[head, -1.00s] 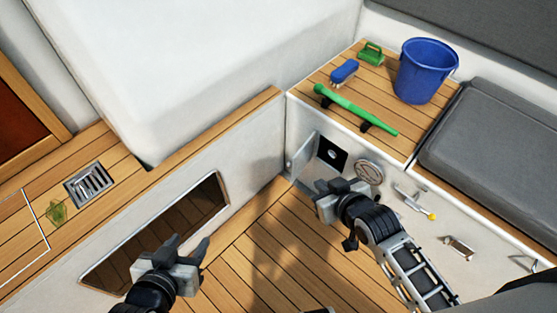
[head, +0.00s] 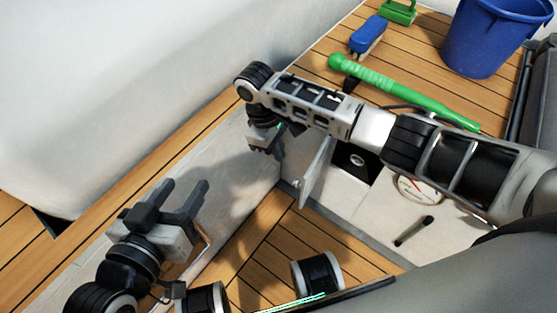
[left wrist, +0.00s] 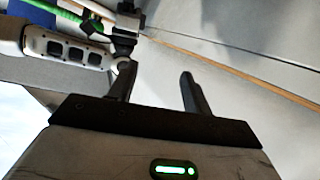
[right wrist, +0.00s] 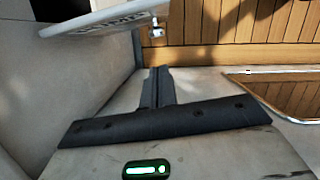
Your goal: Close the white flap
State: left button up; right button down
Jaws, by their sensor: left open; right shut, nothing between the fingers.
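The white flap (head: 317,172) stands open, swung out from the white locker wall beside a dark square opening (head: 354,161) with a round pale fitting inside. The right wrist view shows the flap (right wrist: 105,18) at its top, with a small metal latch (right wrist: 156,31) at its edge. My right gripper (head: 268,150) is shut and empty, just left of the flap; a gap shows between them in the right wrist view, where its fingers (right wrist: 158,72) are together. My left gripper (head: 186,186) is open and empty, further left and nearer; its spread fingers (left wrist: 157,78) also show in the left wrist view.
A round gauge (head: 418,188) and black handle (head: 413,231) are on the wall right of the opening. My right arm crosses above the opening.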

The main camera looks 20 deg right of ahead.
pick_arm(q)
jog(key=shift+w+d+r+n+t+h+b, duration=0.1)
jog(key=shift+d+r+n+t+h+b, duration=0.6)
jog(key=shift+b, duration=1.35)
pick_arm(e)
jog(key=x, duration=0.9)
jog(key=shift+s+f, duration=0.2)
jog(key=shift+f, duration=0.15)
jog(key=shift+d, duration=0.1)
